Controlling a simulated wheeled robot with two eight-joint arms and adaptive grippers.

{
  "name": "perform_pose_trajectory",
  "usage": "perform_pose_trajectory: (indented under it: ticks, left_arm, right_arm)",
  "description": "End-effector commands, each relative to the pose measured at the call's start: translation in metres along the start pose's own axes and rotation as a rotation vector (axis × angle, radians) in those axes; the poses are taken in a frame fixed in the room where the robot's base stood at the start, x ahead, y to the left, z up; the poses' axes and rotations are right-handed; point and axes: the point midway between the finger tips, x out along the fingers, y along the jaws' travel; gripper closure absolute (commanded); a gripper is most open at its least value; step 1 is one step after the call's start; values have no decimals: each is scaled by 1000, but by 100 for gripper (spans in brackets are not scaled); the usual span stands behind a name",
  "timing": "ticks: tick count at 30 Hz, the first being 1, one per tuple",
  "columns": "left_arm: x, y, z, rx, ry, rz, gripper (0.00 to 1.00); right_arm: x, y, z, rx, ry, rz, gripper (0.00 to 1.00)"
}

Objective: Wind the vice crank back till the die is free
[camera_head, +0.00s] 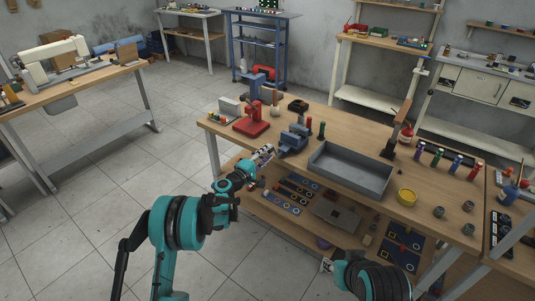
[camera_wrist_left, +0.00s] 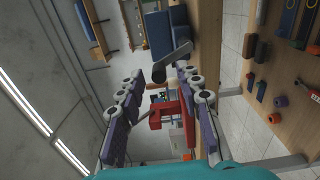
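The blue vice (camera_head: 293,139) stands at the near edge of the wooden bench; it also shows at the top of the left wrist view (camera_wrist_left: 160,36). A dark rod-like part (camera_wrist_left: 174,60), which looks like the crank, sticks out of the vice towards my left gripper. My left gripper (camera_head: 265,152) is just left of the vice. In the left wrist view its fingers (camera_wrist_left: 160,75) are apart, with the rod's end near the right fingertip; contact cannot be told. I cannot make out the die. My right gripper (camera_head: 327,265) is low in front of the bench, its fingers unclear.
A grey tray (camera_head: 350,172) lies right of the vice. A red press (camera_head: 252,122) stands to its left, and dark and green bottles (camera_head: 322,130) stand behind. A yellow bowl (camera_head: 406,197) is farther right. The lower shelf (camera_head: 270,205) holds tools. The floor at left is clear.

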Motion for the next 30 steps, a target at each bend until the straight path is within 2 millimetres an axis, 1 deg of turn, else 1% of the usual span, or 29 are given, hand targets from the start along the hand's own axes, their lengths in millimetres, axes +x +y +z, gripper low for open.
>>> perform_pose_trajectory:
  ticks: [9,12,15,18,21,30]
  left_arm:
    - [-67,0,-1,0,4,0,65]
    - [-86,0,-1,0,4,0,65]
    - [-99,0,-1,0,2,0,65]
    - [-108,0,-1,0,2,0,65]
    - [-111,0,-1,0,2,0,65]
    - [-111,0,-1,0,2,0,65]
  right_arm:
    - [0,0,0,0,0,0,65]
    - [0,0,0,0,0,0,65]
    - [0,0,0,0,0,0,65]
    - [0,0,0,0,0,0,65]
    - [0,0,0,0,0,0,65]
    - [0,0,0,0,0,0,65]
